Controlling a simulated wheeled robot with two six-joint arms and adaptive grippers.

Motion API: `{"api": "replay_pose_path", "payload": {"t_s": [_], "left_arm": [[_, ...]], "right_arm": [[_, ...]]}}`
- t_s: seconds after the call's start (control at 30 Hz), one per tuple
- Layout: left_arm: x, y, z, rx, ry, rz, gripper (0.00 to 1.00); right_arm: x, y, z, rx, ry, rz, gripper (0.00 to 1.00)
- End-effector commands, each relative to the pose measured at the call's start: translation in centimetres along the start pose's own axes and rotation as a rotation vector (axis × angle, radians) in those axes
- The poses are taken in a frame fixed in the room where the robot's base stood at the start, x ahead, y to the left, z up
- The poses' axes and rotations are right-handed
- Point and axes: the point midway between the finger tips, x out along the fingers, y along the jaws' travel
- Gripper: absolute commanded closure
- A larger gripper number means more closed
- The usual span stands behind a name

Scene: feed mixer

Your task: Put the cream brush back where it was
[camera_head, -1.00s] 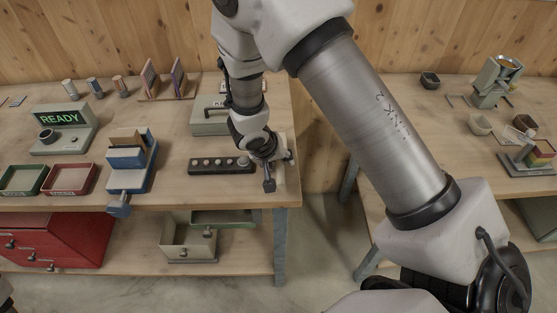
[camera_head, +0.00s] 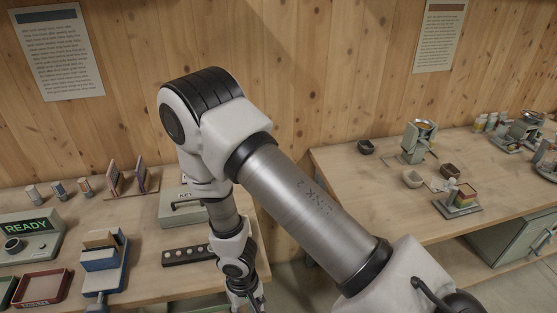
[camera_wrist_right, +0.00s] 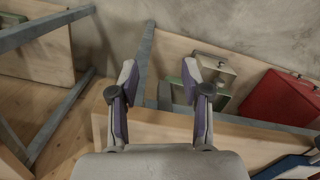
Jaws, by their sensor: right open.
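I cannot make out a cream brush in either view. My right gripper (camera_wrist_right: 158,78) is open in the right wrist view, with nothing between its two purple-padded fingers. They point over the wooden bench edge toward the floor and lower shelf. In the head view the right gripper is low in the picture, partly cut off, near the left bench's right end. A dark strip with several round spots (camera_head: 188,256) lies on that bench, left of my right wrist. My left gripper is not in view.
The left bench holds a READY box (camera_head: 28,232), a blue stand (camera_head: 103,265), a red tray (camera_head: 42,287) and a grey-green case (camera_head: 180,208). A gap separates it from the right bench (camera_head: 370,185), which holds small bowls (camera_head: 412,179) and devices. A red cabinet (camera_wrist_right: 280,100) stands below.

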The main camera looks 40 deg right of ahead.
Motion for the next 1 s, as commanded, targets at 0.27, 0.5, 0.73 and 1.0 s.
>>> {"api": "replay_pose_path", "payload": {"t_s": [0.27,0.5,0.73,1.0], "left_arm": [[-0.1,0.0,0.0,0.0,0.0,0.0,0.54],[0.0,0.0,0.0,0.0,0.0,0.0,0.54],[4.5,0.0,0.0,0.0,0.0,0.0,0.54],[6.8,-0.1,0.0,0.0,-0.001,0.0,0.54]], "right_arm": [[6.6,4.3,10.1,-0.177,0.061,-0.021,0.52],[6.7,4.9,10.3,-0.205,0.078,0.003,0.52],[11.3,4.9,9.9,-0.205,0.078,0.002,0.52],[13.5,4.9,9.7,-0.205,0.078,0.001,0.52]]}}
